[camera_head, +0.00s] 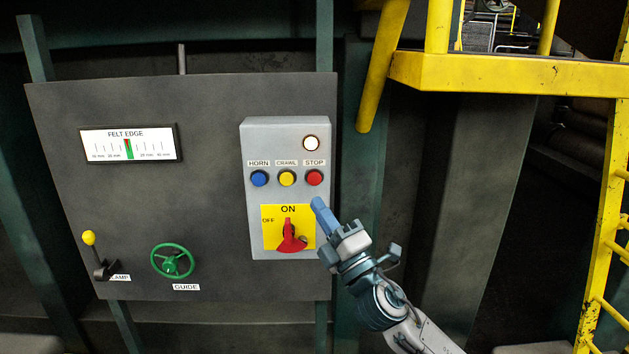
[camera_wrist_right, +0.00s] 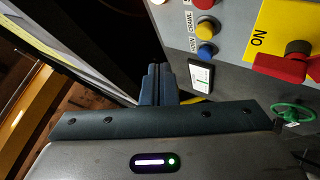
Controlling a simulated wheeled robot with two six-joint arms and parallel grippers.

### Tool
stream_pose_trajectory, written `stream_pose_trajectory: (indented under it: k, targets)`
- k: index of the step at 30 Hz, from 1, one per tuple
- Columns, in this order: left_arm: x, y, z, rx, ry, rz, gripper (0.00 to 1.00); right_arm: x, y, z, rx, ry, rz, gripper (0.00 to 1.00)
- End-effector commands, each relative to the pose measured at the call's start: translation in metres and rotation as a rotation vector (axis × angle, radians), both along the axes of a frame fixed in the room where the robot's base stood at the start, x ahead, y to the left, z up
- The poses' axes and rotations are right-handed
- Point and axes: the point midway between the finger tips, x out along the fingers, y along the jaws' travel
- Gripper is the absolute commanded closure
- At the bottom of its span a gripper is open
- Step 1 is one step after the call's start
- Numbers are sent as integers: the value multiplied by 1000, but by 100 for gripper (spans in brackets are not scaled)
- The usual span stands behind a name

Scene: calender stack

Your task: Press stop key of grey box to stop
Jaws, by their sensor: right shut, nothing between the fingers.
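The grey box (camera_head: 258,140) is fixed on a dark panel. Its red stop key (camera_head: 314,178) is at the right end of a row, beside a yellow crawl key (camera_head: 287,178) and a blue horn key (camera_head: 259,178). The lamp (camera_head: 311,143) above the stop key looks lit white. My right gripper (camera_head: 318,203) is shut and empty, its blue fingertips appearing just below the stop key in the head view; contact is not visible. The wrist view shows the shut fingers (camera_wrist_right: 157,72) and part of the red key (camera_wrist_right: 205,4) at the top edge. My left gripper is not in view.
Below the keys is a red rotary switch (camera_head: 288,236) on a yellow plate, turned to ON. The dark panel (camera_head: 210,250) also bears a felt-edge gauge (camera_head: 128,144), a green guide wheel (camera_head: 172,261) and a yellow-knobbed lever (camera_head: 89,238). Yellow railing (camera_head: 510,73) stands at right.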

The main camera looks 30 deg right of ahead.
Motion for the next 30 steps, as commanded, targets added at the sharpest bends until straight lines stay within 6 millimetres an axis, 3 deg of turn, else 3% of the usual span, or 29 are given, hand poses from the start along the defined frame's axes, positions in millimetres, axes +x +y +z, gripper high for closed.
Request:
stream_pose_trajectory:
  k: [18, 30]
  targets:
    - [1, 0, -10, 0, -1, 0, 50, 62, -38, -1, 0, 0, -1, 100]
    - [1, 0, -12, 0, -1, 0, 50, 74, -46, 0, 1, 0, 1, 100]
